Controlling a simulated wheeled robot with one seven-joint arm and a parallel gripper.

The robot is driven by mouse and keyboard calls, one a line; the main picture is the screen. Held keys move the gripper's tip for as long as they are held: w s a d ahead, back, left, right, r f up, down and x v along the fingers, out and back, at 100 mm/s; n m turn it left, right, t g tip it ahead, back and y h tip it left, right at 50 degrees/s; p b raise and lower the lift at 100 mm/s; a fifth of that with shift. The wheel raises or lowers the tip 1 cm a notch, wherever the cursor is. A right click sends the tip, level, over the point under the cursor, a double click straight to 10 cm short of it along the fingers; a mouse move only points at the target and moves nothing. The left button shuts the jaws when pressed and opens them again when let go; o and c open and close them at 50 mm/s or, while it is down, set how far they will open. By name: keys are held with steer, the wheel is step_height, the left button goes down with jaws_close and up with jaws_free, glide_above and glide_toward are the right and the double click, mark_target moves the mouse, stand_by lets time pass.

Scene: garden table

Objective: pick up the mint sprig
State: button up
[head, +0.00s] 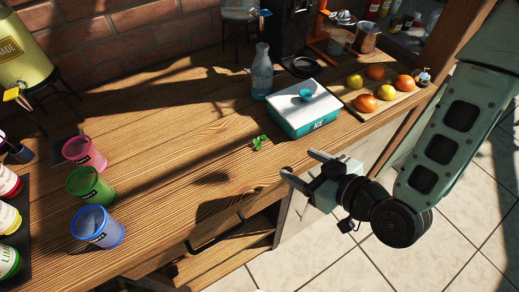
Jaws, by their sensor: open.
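The mint sprig (259,142) is a small bright green leafy piece lying on the wooden table, left of the ice box and close to its near corner. My gripper (301,164) is at the table's right front edge, to the right of and nearer than the sprig. Its two fingers point left and are apart, with nothing between them. The sprig is in plain view and the gripper is not touching it.
A teal and white ice box (302,108) stands beside the sprig, with a glass bottle (262,72) behind it. A board of fruit (383,92) is at the right. Pink, green (89,187) and blue cups stand at the left. The table's middle is clear.

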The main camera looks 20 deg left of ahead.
steer(key=b, duration=0.1)
glide_toward(263, 144)
steer(key=x, duration=0.4)
steer(key=shift+d+f, duration=0.15)
steer(key=shift+d, duration=0.05)
steer(key=p+x, duration=0.2)
steer(key=x, duration=0.2)
steer(key=shift+w+a+p, duration=0.15)
steer(key=shift+a+p, duration=0.25)
steer(key=shift+a, duration=0.05)
steer(key=shift+w+a, duration=0.15)
steer(key=shift+a, duration=0.1)
steer(key=c, duration=1.1)
